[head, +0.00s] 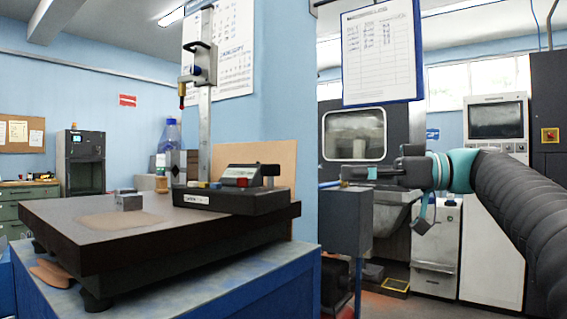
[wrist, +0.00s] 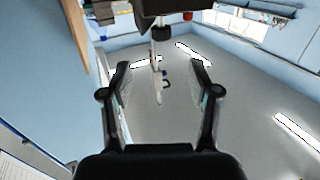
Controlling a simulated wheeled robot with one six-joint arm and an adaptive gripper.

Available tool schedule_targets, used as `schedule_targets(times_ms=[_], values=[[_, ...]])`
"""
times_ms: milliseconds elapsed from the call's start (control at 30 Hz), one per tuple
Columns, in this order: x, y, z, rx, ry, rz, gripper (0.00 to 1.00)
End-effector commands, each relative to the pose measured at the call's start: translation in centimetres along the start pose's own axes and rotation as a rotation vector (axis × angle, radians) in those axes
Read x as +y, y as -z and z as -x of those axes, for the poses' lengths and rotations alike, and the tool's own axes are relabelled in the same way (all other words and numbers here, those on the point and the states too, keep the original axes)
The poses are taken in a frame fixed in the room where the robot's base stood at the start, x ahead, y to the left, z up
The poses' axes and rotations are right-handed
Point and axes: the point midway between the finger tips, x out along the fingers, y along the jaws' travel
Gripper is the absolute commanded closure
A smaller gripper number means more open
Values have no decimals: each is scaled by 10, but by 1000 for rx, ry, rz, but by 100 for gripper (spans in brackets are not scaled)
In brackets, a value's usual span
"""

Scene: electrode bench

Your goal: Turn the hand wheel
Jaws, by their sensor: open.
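A height gauge stands on the dark surface plate (head: 60,215), with a tall grey column (head: 204,110) and a long black base (head: 232,200). No wheel rim shows clearly; a small black knob-like part (head: 269,170) at the base's right end may be the hand wheel, seen edge-on. My gripper (head: 350,173) is right of the plate, apart from the gauge, pointing left. In the wrist view my gripper (wrist: 162,66) is open and empty. The gauge's dark underside (wrist: 165,7), a black round knob (wrist: 161,33) and the pale column show beyond the fingers.
A small metal block (head: 128,202) lies on the plate. The plate rests on a blue bench (head: 220,285). A grey box on a post (head: 344,215) stands just below my gripper. A clipboard (head: 382,52) hangs above it. Open air lies between gripper and gauge.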

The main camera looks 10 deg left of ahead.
Motion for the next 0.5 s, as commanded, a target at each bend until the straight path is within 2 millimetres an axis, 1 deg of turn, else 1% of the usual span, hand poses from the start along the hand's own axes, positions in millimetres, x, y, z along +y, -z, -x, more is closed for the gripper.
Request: schedule_targets(times_ms=[100, 233, 500], values=[[0, 6, -3, 18, 17, 29, 39], [0, 7, -17, 19, 19, 30, 39], [-2, 8, -66, 18, 19, 28, 39]])
